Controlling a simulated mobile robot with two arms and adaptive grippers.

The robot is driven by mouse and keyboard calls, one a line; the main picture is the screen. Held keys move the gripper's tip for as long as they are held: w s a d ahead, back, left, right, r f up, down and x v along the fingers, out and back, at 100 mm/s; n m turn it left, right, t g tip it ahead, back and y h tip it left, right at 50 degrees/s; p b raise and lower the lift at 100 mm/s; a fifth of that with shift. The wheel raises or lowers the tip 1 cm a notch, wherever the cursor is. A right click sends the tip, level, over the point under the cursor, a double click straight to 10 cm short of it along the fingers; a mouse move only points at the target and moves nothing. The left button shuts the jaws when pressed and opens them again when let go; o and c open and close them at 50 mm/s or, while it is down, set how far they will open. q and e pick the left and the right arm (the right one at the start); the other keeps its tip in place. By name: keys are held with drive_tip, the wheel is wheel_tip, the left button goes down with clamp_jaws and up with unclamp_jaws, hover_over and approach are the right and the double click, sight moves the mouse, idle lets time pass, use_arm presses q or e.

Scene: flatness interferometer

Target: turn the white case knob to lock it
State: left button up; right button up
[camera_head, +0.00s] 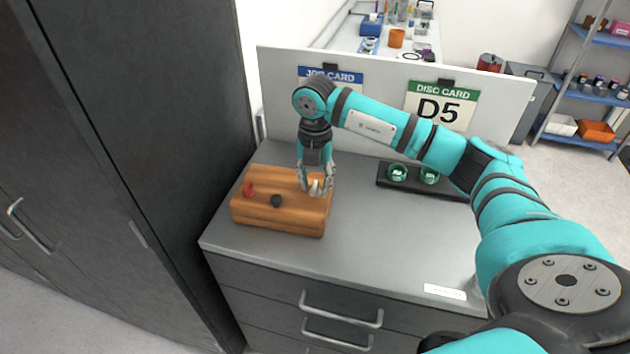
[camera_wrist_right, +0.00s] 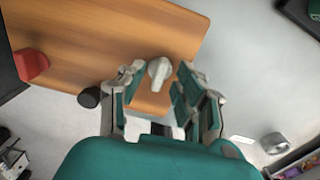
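The orange-brown wooden case (camera_head: 270,222) sits on the left part of the grey cabinet top. Its white knob (camera_head: 315,188) is at the right end of the case's top and also shows in the right wrist view (camera_wrist_right: 158,70). My right gripper (camera_head: 317,184) points down over this knob. Its fingers are apart, one on each side of the knob. In the right wrist view a small gap shows between the knob and each finger, so the gripper looks open. My left gripper is not in view.
A red knob (camera_head: 249,189) and a black knob (camera_head: 276,201) stand on the same case. A dark tray (camera_head: 387,183) with green-rimmed discs lies behind right. A white panel with cards (camera_head: 388,94) bounds the back. A tall dark cabinet (camera_head: 150,130) stands left. The front-right top is mostly clear.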

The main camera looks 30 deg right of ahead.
sight(315, 185)
wheel_tip(315, 185, up, 12)
idle(0.4)
drive_tip(key=shift+f, duration=0.15)
